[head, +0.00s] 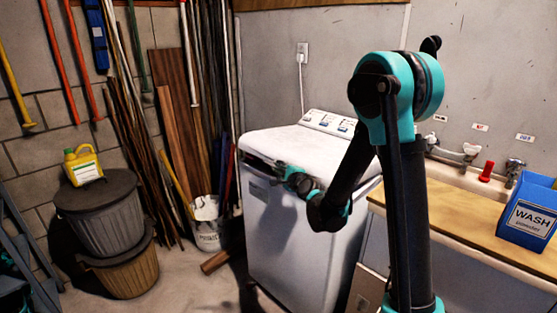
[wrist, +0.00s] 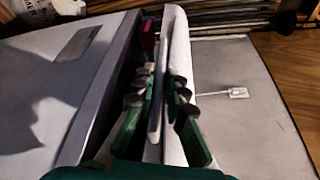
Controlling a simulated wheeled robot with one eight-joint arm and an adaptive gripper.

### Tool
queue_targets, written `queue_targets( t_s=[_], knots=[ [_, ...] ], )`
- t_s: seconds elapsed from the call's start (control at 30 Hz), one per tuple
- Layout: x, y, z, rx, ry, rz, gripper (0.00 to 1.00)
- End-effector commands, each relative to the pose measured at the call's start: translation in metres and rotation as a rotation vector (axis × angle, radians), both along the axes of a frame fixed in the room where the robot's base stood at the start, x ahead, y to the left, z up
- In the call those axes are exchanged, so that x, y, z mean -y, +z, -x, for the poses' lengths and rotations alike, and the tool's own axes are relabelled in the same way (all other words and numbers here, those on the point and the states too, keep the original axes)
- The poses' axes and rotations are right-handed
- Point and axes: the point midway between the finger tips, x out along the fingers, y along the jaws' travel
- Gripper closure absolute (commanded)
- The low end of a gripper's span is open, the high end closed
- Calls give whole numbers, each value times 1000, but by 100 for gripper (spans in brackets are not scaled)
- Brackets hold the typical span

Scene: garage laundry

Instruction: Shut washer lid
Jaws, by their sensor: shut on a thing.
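The white washer (head: 300,220) stands against the back wall in the middle of the head view. Its lid (head: 290,142) lies over the top, with a dark gap under its front edge near my gripper (head: 283,172). In the wrist view, the gripper's green and dark fingers (wrist: 160,88) lie on both sides of the lid's white front edge (wrist: 178,40) and are shut on it. A dark opening shows between the lid edge and the washer's front panel (wrist: 85,75). The inside of the washer is mostly hidden.
The washer's control panel (head: 330,122) is at its back. A counter (head: 470,225) with a blue wash box (head: 528,212) stands at the right. Lidded bins (head: 100,205), a white bucket (head: 207,225) and leaning poles fill the left. Some floor is clear before the washer.

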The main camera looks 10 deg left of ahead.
Motion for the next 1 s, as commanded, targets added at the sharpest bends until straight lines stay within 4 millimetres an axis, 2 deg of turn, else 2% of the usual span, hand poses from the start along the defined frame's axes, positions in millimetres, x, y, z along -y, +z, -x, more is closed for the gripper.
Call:
queue_targets(
  t_s=[0.1, 0.3, 0.73, 0.77, 0.83, 0.87, 1.0],
  knots=[
    [0, -10, -5, -3, -1, -4, 100],
    [0, -18, -8, -3, -1, -4, 100],
    [0, -19, -9, -2, -2, -3, 100],
    [0, -19, -9, -2, -2, -3, 83],
    [0, -19, -9, -1, -2, -4, 74],
    [0, -19, -9, -1, -2, -4, 71],
    [0, -19, -8, -1, -2, -3, 71]
  ],
)
